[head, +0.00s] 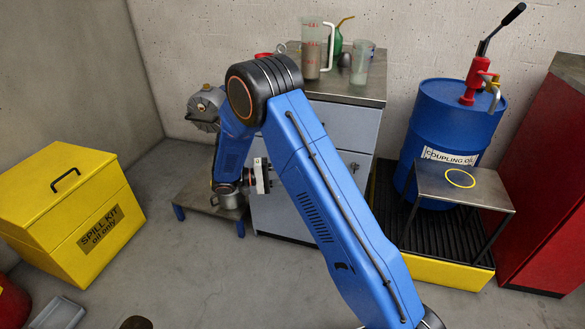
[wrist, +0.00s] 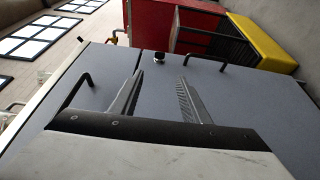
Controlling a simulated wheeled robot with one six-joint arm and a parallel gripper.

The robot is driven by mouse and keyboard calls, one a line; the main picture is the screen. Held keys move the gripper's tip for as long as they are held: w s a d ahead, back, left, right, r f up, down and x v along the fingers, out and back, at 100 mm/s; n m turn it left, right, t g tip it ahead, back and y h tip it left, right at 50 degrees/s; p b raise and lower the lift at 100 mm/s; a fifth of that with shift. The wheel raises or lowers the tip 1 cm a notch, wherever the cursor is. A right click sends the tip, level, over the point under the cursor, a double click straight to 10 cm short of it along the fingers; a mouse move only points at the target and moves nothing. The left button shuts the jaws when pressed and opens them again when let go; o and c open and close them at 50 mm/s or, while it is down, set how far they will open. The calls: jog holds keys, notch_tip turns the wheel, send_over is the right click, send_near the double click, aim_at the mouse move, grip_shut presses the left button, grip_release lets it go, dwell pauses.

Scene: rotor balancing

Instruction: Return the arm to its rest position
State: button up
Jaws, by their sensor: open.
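My blue arm (head: 318,185) rises from the bottom right and bends over at the elbow, with its forearm reaching down on the far side. My gripper (head: 262,176) shows small in the head view, in front of the grey cabinet (head: 343,128). In the wrist view my gripper (wrist: 161,79) has its two fingers apart, with nothing between them but the cabinet's front (wrist: 238,100) behind. The arm hides part of the cabinet.
A measuring jug (head: 312,48) and a clear beaker (head: 361,62) stand on the cabinet. A blue drum (head: 440,115) and steel stand (head: 430,182) are right; a yellow spill kit box (head: 75,215) is left.

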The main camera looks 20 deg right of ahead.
jog(key=shift+d+r, duration=0.1)
jog(key=s+d+r+y, duration=0.4)
jog(key=s+r+y, duration=0.15)
jog(key=s, duration=0.25)
jog(key=s+d+r+y, duration=0.4)
jog(key=s+r, duration=0.2)
jog(key=s, duration=0.3)
jog(key=s+a+r+t+y, duration=0.1)
jog(key=s+t+y, duration=0.1)
jog(key=s, duration=0.4)
jog(key=s+a+r+n+t+y, duration=0.1)
jog(key=s+a+r+t+y, duration=0.1)
jog(key=s, duration=0.4)
jog(key=s+a+r+n+t+y, duration=0.1)
jog(key=s+r+t+y, duration=0.1)
jog(key=s+t+y, duration=0.2)
jog(key=s, duration=0.3)
jog(key=shift+a+t, duration=0.3)
jog(key=shift+a, duration=0.05)
